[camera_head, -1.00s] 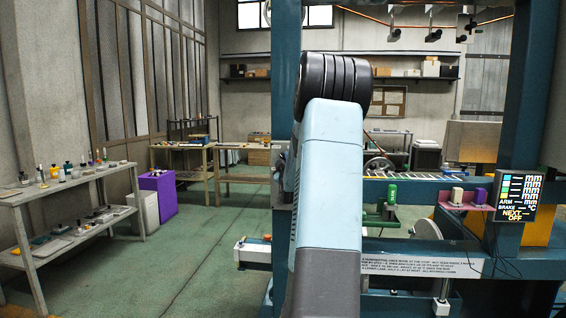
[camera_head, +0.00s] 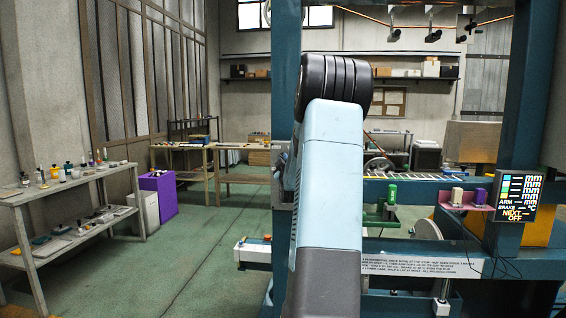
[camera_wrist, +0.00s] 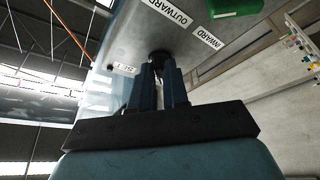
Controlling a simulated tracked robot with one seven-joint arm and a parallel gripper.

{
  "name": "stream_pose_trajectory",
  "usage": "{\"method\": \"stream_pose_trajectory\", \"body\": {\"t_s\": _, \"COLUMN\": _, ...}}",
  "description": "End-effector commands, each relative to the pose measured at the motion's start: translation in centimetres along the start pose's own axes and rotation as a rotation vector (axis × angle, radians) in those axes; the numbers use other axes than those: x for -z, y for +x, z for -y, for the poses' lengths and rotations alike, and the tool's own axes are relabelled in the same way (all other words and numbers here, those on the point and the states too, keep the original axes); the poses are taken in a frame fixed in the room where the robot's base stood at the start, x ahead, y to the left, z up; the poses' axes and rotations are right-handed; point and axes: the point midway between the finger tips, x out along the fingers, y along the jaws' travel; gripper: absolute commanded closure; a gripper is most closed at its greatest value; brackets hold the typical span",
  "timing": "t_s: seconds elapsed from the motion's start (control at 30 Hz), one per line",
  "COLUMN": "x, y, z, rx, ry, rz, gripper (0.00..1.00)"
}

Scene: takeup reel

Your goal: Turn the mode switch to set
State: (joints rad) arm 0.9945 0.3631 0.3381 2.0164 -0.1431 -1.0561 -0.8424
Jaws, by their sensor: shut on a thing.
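In the wrist view the mode switch (camera_wrist: 160,55) is a small dark knob on a grey panel (camera_wrist: 150,28). My gripper (camera_wrist: 161,66) reaches up to the panel, and its two dark fingers are shut on the knob, hiding most of it. Which label the knob points to cannot be told. In the head view my own arm hides the gripper and the switch.
A green part (camera_wrist: 235,7) sits on the panel near INWARD. In the head view a teal machine frame (camera_head: 519,100) carries a display (camera_head: 517,196) at right. A bench (camera_head: 70,188) with small items stands at left, a purple box (camera_head: 158,195) behind it. Green floor between is clear.

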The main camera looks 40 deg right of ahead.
Motion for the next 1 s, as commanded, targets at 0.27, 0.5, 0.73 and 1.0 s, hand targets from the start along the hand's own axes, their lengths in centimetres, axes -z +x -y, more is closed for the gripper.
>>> {"method": "stream_pose_trajectory", "body": {"t_s": 0.27, "x": 0.24, "y": 0.07, "z": 0.19, "rx": -0.007, "ry": 0.021, "rz": -0.004, "gripper": 1.0}}
{"method": "stream_pose_trajectory", "body": {"t_s": 0.5, "x": 0.25, "y": 0.16, "z": 0.31, "rx": -0.051, "ry": 0.128, "rz": -0.005, "gripper": 1.0}}
{"method": "stream_pose_trajectory", "body": {"t_s": 0.73, "x": 0.4, "y": 0.22, "z": 0.51, "rx": -0.126, "ry": 0.31, "rz": -0.006, "gripper": 1.0}}
{"method": "stream_pose_trajectory", "body": {"t_s": 1.0, "x": 0.54, "y": 0.3, "z": 0.61, "rx": -0.226, "ry": 0.548, "rz": -0.007, "gripper": 1.0}}
